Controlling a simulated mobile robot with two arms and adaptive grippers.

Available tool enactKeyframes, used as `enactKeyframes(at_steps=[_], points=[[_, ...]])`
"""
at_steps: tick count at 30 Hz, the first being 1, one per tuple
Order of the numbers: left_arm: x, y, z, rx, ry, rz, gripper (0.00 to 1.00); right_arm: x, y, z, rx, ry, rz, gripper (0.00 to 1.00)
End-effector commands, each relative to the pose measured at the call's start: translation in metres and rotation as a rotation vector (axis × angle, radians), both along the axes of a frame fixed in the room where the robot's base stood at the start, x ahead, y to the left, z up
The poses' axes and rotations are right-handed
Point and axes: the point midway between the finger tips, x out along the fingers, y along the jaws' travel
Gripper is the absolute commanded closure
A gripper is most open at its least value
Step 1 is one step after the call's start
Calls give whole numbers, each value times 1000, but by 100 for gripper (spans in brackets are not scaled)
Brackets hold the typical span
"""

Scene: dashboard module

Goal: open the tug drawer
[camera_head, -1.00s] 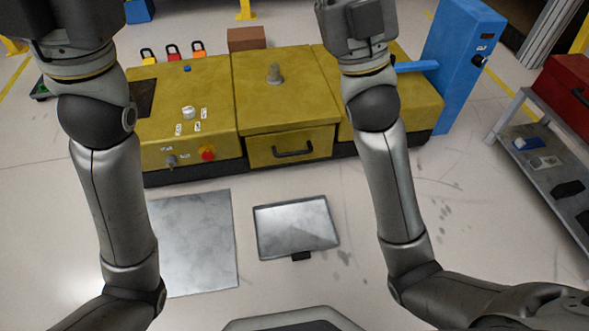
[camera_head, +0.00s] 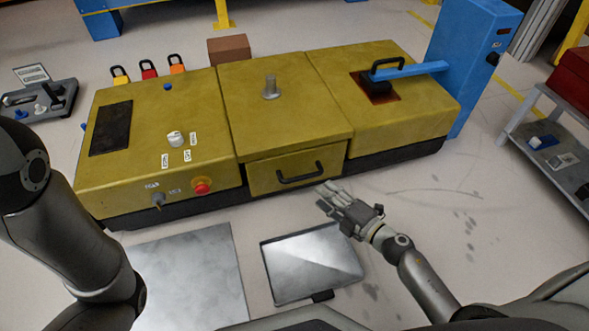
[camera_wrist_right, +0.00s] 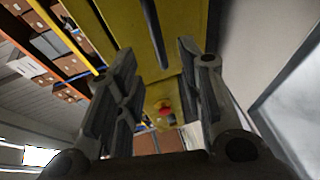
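The tug is a long yellow module. Its drawer (camera_head: 265,178) is at the middle of the front, below a raised lid, and looks shut. A black bar handle (camera_head: 300,175) is fixed across the drawer front. My right gripper (camera_head: 327,194) is just in front of and below the handle's right end. In the right wrist view its fingers (camera_wrist_right: 155,55) are open and spread, with the dark handle bar (camera_wrist_right: 153,35) showing ahead between them and nothing held. I cannot tell if they touch it. My left arm shows at the left edge; its gripper is out of view.
A red button (camera_head: 202,188) and a key switch (camera_head: 158,201) are on the front, left of the drawer. A metal tray (camera_head: 285,290) and a grey plate (camera_head: 190,275) lie on the floor before the tug. A blue post (camera_head: 470,65) and a shelf cart (camera_head: 550,165) stand right.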

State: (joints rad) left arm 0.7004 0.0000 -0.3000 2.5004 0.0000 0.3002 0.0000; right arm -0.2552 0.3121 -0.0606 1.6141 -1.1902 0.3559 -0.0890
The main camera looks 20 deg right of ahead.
Motion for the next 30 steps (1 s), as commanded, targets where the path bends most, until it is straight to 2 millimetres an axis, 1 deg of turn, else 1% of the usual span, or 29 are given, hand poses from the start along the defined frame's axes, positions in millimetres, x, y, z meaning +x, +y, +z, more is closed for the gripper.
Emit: enactKeyframes(at_steps=[5,12,15,18,21,30], points=[[0,0,-12,0,1,0,48,25,11,-5,0,-8,1,65],[0,0,-27,0,1,0,48,66,31,-14,3,-6,0,65],[0,0,-31,0,1,0,48,79,37,-16,4,-6,0,65],[0,0,-34,0,0,0,48,88,41,-17,4,-6,-1,65],[0,0,-35,0,0,0,48,92,43,-17,4,-5,-1,65],[0,0,-35,1,0,0,48,94,44,-17,4,-5,-1,65]])
